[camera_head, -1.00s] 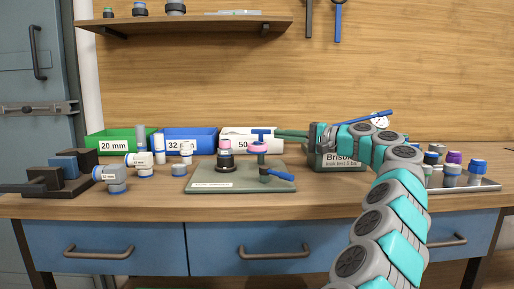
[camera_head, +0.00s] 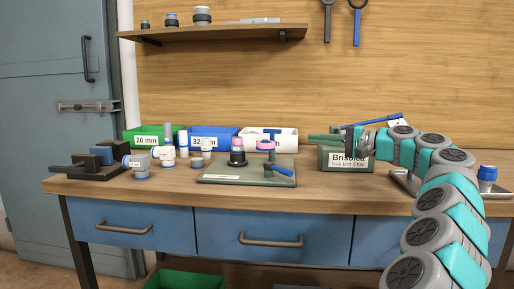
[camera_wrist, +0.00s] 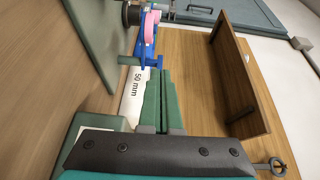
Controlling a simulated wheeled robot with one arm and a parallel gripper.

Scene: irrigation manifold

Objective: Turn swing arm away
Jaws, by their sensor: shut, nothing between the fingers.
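A grey-green board (camera_head: 222,178) lies on the bench. On it stand a dark fitting with a pink top (camera_head: 237,157) and a post with a pink collar (camera_head: 266,146). A blue lever (camera_head: 280,170) sticks out low to the right of the post. A blue T-shaped piece (camera_head: 270,134) shows above the collar. I cannot tell for certain which blue part is the swing arm. My gripper (camera_head: 310,137) is shut and empty, pointing left, to the right of the post and apart from it. Its green fingers (camera_wrist: 162,100) also show in the wrist view, beside blue and pink parts.
The leak-test box (camera_head: 335,160) stands just below my gripper, with a long blue bar (camera_head: 375,121) above it. Green (camera_head: 146,138), blue (camera_head: 208,140) and white (camera_head: 286,143) bins line the wall. White fittings (camera_head: 163,155) stand left of the board. A shelf (camera_head: 215,32) hangs above.

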